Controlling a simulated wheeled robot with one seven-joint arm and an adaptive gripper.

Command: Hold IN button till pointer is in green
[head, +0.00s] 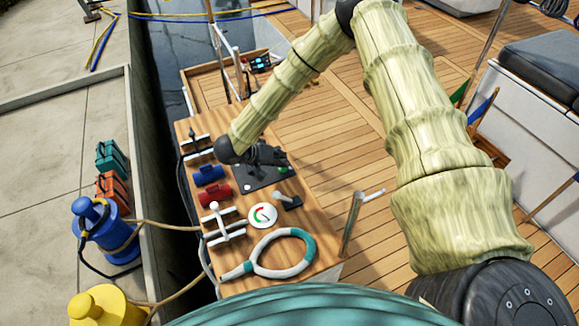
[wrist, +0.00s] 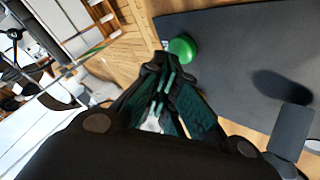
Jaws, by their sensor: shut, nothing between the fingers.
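A dark control panel (head: 262,180) lies on the wooden table. A green button (head: 283,169) is on its right side and a white button (head: 247,187) near its front edge. I cannot read which one is IN. My gripper (head: 284,158) is shut and empty, just behind the green button. In the wrist view the fingertips (wrist: 164,62) are beside the green button (wrist: 181,49); I cannot tell if they touch. The panel fills the right of that view (wrist: 235,85). A round white gauge (head: 263,216) has red and green arcs; its pointer is too small to read.
Blue (head: 208,175) and red (head: 215,194) cylinders lie left of the panel. A small lever (head: 287,201) stands in front of it. A white cleat (head: 225,224) and a teal-white rope ring (head: 283,252) are nearer. Open deck is to the right.

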